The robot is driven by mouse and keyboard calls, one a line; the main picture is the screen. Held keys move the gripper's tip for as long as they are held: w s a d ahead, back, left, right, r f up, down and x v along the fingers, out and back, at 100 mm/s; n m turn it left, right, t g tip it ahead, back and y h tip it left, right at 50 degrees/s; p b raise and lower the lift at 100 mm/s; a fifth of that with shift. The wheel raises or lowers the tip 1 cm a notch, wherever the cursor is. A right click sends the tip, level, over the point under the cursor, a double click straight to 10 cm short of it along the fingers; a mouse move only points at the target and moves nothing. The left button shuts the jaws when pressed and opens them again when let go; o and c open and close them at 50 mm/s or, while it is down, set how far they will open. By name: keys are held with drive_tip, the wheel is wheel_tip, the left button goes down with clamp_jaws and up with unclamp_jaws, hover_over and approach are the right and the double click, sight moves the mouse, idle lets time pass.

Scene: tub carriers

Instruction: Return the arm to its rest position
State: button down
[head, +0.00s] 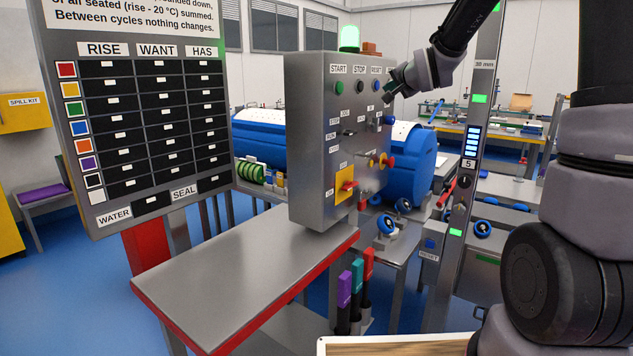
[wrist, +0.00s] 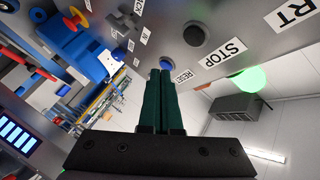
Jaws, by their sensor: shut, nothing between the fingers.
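My gripper (head: 388,94) is at the upper right of the grey control box, close to its front face, with my arm reaching in from the upper right. In the wrist view its two dark green fingers (wrist: 166,76) are together, with nothing between them. The fingertips are at the blue RESET button (wrist: 166,63); whether they touch it I cannot tell. The control box (head: 310,150) carries a green START button (head: 339,88), a dark STOP button (head: 360,87) and a lit green lamp (head: 349,38) on top.
A red-edged steel table (head: 235,275) stands below the box. A large board (head: 125,180) with coloured squares is at the left. A grey post (head: 466,180) with blue level bars stands right of my gripper. Blue drums (head: 412,170) are behind the box.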

drive_tip(key=s+d+f+n+g, duration=0.1)
drive_tip(key=s+g, duration=0.3)
drive_tip(key=s, duration=1.4)
drive_tip(key=s+d+f+n+g, duration=0.2)
drive_tip(key=s+d+n+g, duration=0.1)
drive_tip(key=s, duration=1.6)
drive_tip(key=shift+s+n+g+h, duration=0.3)
drive_tip(key=shift+n+g, duration=0.2)
drive_tip(key=shift+n, duration=0.3)
